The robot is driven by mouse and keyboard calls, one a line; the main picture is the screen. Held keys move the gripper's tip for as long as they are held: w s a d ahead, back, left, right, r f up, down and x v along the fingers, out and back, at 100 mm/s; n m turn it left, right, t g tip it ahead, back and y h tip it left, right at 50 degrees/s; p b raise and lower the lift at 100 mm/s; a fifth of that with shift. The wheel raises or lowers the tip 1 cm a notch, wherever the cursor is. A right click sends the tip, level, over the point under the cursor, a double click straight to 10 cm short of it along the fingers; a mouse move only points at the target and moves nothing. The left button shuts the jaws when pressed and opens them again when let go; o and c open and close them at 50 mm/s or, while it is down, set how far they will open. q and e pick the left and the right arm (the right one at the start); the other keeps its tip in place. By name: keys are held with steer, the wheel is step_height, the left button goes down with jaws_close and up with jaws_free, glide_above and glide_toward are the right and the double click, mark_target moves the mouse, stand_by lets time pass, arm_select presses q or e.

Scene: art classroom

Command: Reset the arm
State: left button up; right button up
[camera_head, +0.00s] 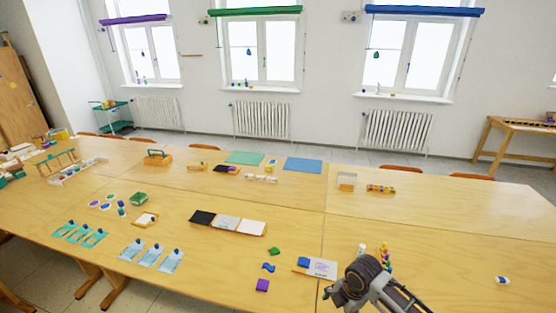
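One of my arms shows in the head view, coming in from the bottom right edge. Its gripper (330,296) is over the front part of the wooden table (430,215), left of the dark round wrist. The fingers are small and partly hidden, so I cannot tell whether they are open or shut. I see nothing clearly held in it. A white and blue card (318,267) lies on the table just behind the gripper. My other arm, the left one, is not in view.
Small green, blue and purple pieces (262,285) lie left of the gripper. Several small coloured bottles (386,257) stand right behind the wrist. Black, grey and white panels (228,223) lie mid-table. The table's right part is mostly clear, with a small blue-white item (502,280).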

steer(key=s+a+r+m+t, duration=0.1)
steer(key=s+a+r+m, duration=0.1)
steer(key=s+a+m, duration=0.4)
steer(key=s+d+r+m+t+h, duration=0.1)
steer(key=s+d+r+m, duration=0.3)
steer(key=s+d+m, duration=0.8)
step_height(320, 180, down, 35)
steer(key=a+m+g+b, duration=0.1)
steer(key=a+m+b, duration=0.1)
steer(key=a, duration=0.1)
steer(key=s+d+f+b, duration=0.1)
steer(key=s+d+f, duration=0.1)
steer(key=s+f, duration=0.8)
steer(key=s+d+f+g+b, duration=0.1)
steer(key=s+d+f, duration=0.1)
steer(key=s+f, duration=0.9)
steer(key=shift+s+f, duration=0.15)
steer(key=shift+s, duration=0.25)
